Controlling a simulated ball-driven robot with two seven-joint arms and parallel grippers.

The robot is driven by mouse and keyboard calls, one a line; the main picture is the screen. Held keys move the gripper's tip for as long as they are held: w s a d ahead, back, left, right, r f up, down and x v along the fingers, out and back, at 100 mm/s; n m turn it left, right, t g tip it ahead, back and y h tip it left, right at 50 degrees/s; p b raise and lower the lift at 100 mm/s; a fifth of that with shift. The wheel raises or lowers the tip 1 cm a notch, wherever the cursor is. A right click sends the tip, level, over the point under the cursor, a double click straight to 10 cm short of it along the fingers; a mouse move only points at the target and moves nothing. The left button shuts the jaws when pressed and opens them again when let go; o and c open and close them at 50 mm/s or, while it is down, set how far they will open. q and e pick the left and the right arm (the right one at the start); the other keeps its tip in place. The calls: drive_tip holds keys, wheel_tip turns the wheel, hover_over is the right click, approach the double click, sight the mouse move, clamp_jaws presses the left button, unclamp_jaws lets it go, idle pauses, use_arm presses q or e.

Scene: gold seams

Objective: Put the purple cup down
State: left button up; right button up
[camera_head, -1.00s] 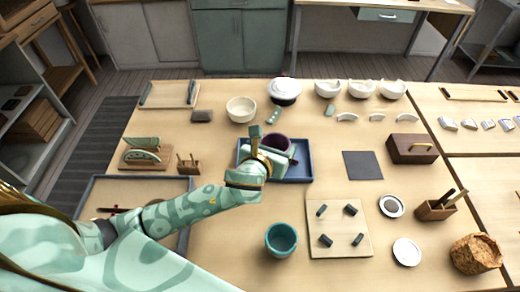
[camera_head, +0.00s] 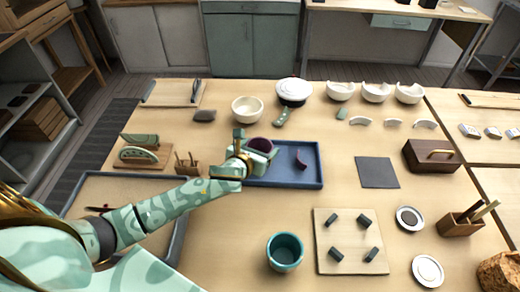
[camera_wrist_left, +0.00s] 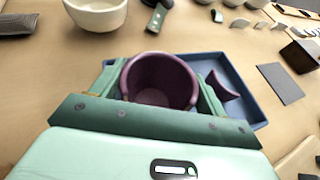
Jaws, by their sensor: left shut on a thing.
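The purple cup (camera_head: 261,144) is upright in my left gripper (camera_head: 259,151), at the left part of the blue tray (camera_head: 284,185). In the left wrist view the cup (camera_wrist_left: 160,78) sits between the two green fingers, its open mouth facing the camera. Its base is hidden, so I cannot tell whether it touches the tray. A curved purple shard (camera_head: 301,159) lies in the tray to the right of the cup; it also shows in the left wrist view (camera_wrist_left: 223,87). My right gripper is not in view.
A cream bowl (camera_head: 247,109) and a white round vessel (camera_head: 293,92) stand behind the tray. A teal cup (camera_head: 285,252) and a board with dark pegs (camera_head: 350,242) are in front. A dark square mat (camera_head: 377,172) lies right, with bare table between it and the tray.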

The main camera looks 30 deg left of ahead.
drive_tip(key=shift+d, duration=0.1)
use_arm(q)
drive_tip(key=o, duration=0.7)
drive_tip(key=shift+o, duration=1.2)
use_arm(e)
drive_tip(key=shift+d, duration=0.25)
use_arm(q)
drive_tip(key=shift+s+r, duration=0.2)
drive_tip(key=shift+r, duration=0.05)
drive_tip(key=p+v, duration=0.3)
drive_tip(key=v, duration=0.8)
drive_tip(key=shift+s+p, duration=0.35)
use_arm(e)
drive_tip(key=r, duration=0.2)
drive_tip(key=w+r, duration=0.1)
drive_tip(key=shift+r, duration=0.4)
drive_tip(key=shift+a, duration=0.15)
